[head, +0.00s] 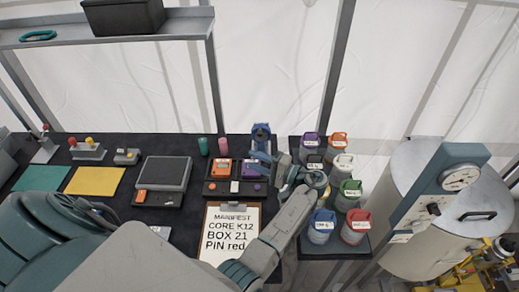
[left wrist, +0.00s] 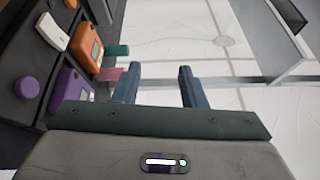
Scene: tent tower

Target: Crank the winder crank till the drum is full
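No crank or drum shows clearly, and the arm hides part of this area. My right gripper is not in view.
Several capped bottles (head: 349,193) stand close to the right of the gripper. A clipboard (head: 229,230) lies in front. A tray with orange and purple devices (head: 221,170) is at the left, with teal (head: 203,146) and pink (head: 223,146) cylinders behind.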

